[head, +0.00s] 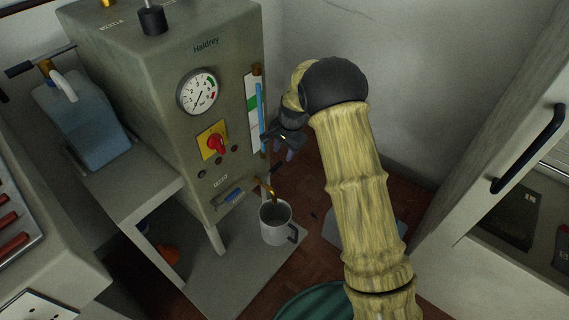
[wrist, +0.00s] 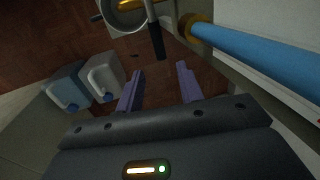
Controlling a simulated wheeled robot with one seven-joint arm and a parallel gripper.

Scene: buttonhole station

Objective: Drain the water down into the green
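The grey boiler (head: 228,75) carries a sight glass (head: 260,110) with a blue water column. The blue top stands a little above the green band (head: 252,103) on the scale beside it. The tube also shows large in the wrist view (wrist: 250,55). A brass drain tap (head: 270,189) sits low on the boiler, above a grey-white mug (head: 277,228). Its black lever (wrist: 155,38) lies just ahead of my fingertips. My gripper (head: 283,152) is beside the sight glass, pointing down. In the wrist view my gripper (wrist: 160,68) has its fingers apart with nothing between them.
A pressure gauge (head: 198,92) and red knob (head: 216,144) are on the boiler front. A bluish water jug (head: 85,125) stands on the left shelf. Two containers (wrist: 85,82) stand on the floor. A cabinet with a black handle (head: 528,150) is at right.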

